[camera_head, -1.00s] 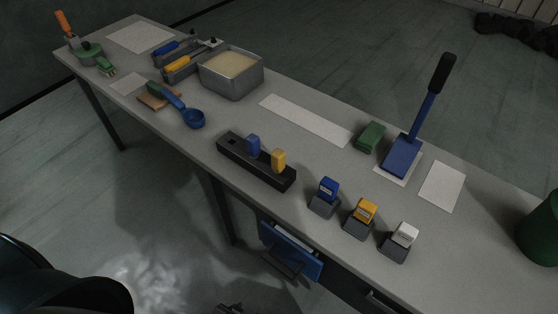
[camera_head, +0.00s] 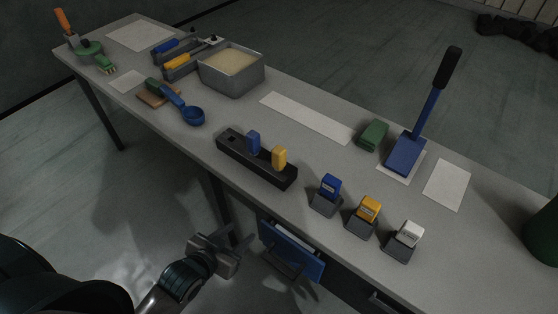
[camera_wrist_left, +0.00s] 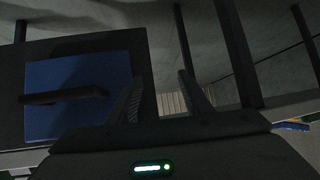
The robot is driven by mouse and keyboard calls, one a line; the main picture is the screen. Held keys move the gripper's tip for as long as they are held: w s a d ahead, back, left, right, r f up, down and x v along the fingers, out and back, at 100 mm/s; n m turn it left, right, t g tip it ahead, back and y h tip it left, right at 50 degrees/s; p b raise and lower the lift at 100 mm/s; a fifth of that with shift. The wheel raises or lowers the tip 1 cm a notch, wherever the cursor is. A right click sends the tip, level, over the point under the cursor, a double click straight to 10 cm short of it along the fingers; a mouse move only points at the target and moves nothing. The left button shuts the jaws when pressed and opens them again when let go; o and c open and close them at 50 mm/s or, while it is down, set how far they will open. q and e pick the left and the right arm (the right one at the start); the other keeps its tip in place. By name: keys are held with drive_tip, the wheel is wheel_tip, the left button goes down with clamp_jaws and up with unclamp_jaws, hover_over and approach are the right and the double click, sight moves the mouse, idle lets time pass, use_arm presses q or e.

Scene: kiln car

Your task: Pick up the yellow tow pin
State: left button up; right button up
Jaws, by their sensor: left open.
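The yellow tow pin (camera_head: 279,158) stands upright in the black block (camera_head: 240,163) on the table, beside a blue pin (camera_head: 253,142) in the same block. My left gripper (camera_head: 232,240) is open and empty, low in front of the table's near edge, below and to the left of the block. In the left wrist view its two fingers (camera_wrist_left: 160,98) stand apart with nothing between them. The tow pin does not show in that view. My right gripper is in neither view.
A blue drawer front (camera_head: 290,252) with a dark handle hangs under the table, close right of my left gripper; it also shows in the wrist view (camera_wrist_left: 78,115). Blue, yellow (camera_head: 369,208) and white stamp-like blocks stand right of the black block.

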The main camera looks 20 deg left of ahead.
use_arm(q)
drive_tip(key=r+t, duration=0.1)
drive_tip(key=r, duration=0.3)
drive_tip(key=w+r+t+h, duration=0.1)
drive_tip(key=r, duration=0.3)
drive_tip(key=w+r+t, duration=0.1)
drive_tip(key=r, duration=0.3)
drive_tip(key=shift+d+r+m, duration=0.1)
drive_tip(key=shift+d+m, duration=0.25)
drive_tip(key=shift+m, duration=0.05)
wheel_tip(320, 180, up, 8)
drive_tip(key=d+m+t+h, duration=0.1)
drive_tip(key=t+h, duration=0.2)
drive_tip(key=shift+w+r, duration=0.25)
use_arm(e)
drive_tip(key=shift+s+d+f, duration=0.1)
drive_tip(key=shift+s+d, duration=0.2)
use_arm(q)
drive_tip(key=shift+d, duration=0.1)
